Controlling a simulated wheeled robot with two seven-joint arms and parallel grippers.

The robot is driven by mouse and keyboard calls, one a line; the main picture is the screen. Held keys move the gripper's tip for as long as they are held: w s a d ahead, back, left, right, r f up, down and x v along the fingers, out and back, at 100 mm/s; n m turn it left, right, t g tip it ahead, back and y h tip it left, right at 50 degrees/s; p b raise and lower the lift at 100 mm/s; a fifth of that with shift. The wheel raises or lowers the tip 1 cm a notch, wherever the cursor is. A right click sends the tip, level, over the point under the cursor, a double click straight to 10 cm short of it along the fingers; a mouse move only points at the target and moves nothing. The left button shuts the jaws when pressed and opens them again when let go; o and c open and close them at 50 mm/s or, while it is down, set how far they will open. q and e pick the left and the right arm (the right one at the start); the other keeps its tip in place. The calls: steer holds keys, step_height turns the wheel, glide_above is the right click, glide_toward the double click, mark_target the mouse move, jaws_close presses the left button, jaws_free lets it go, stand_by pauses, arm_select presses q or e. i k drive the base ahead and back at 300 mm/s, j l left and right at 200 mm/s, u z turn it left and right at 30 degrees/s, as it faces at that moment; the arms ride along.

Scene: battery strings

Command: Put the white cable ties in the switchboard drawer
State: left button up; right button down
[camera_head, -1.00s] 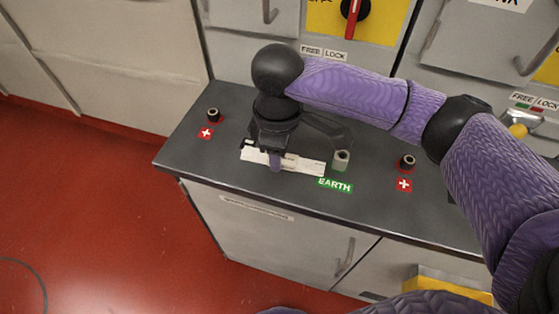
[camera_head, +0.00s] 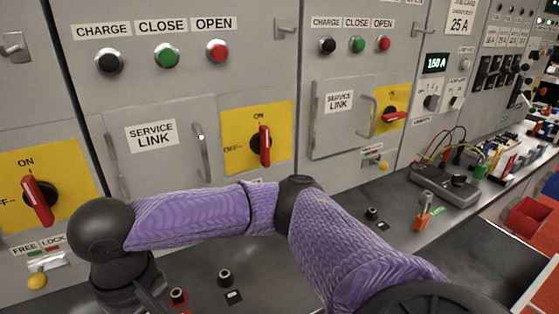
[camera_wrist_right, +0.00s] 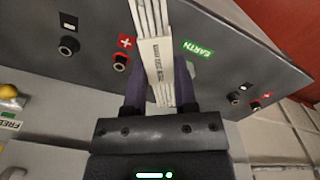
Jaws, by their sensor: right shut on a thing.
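The white cable ties (camera_wrist_right: 155,58) show in the right wrist view as a bundle of long strips with a printed white band. My right gripper (camera_wrist_right: 160,92) is shut on the bundle, with one finger on each side. The ties appear above the dark counter (camera_wrist_right: 100,42); the exact height is unclear. My left gripper is not in view. No drawer can be made out in the present frames.
The grey switchboard front (camera_head: 260,85) stands behind the counter, with red-handled rotary switches (camera_head: 264,146) and service link doors (camera_head: 155,150). Terminals (camera_head: 225,278) stick up from the counter. A grey meter (camera_head: 445,185) with leads and red bins (camera_head: 527,218) are at the right.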

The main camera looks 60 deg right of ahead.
mark_target(467, 282)
steer(key=k+l+z, duration=0.15)
steer(key=l, duration=0.25)
steer(key=k+l+z, duration=0.15)
steer(key=l, duration=0.25)
steer(key=k+l+z, duration=0.15)
steer(key=l, duration=0.3)
steer(key=k+l+z, duration=0.15)
steer(key=l, duration=0.3)
steer(key=k+l+z, duration=0.2)
steer(key=l, duration=0.25)
steer(key=i+l+z, duration=0.1)
steer(key=l, duration=0.35)
steer(key=l+z, duration=0.1)
steer(key=l, duration=0.35)
steer(key=i, duration=0.05)
